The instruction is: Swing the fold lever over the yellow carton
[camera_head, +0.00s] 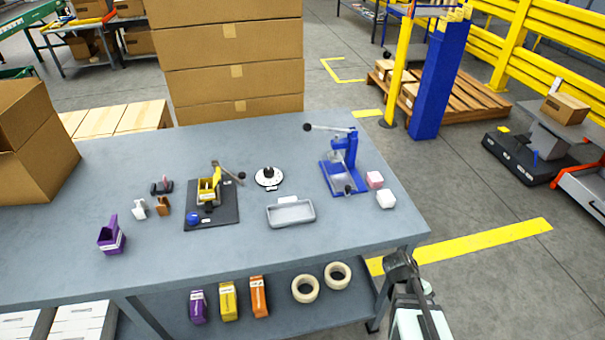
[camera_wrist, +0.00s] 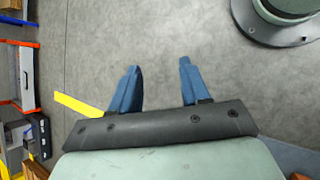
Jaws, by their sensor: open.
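The yellow carton (camera_head: 206,192) sits in a small fixture on a dark base plate (camera_head: 226,216) on the grey table. The fold lever (camera_head: 229,173) is a thin arm with a dark round knob, at the upper right of the carton. It points out to the right, and its knob is beside the carton, not over it. A blue round knob (camera_head: 193,218) is on the plate's front left. My gripper (camera_wrist: 158,80) is open and empty in the wrist view, with two blue fingers apart over bare floor. It is away from the fixture; the head view shows my arm at the lower right.
A blue press (camera_head: 341,165), a grey tray (camera_head: 291,213) and a round black-and-white device (camera_head: 268,177) stand right of the fixture. A purple holder (camera_head: 111,237) and small items are to its left. The table front is mostly clear.

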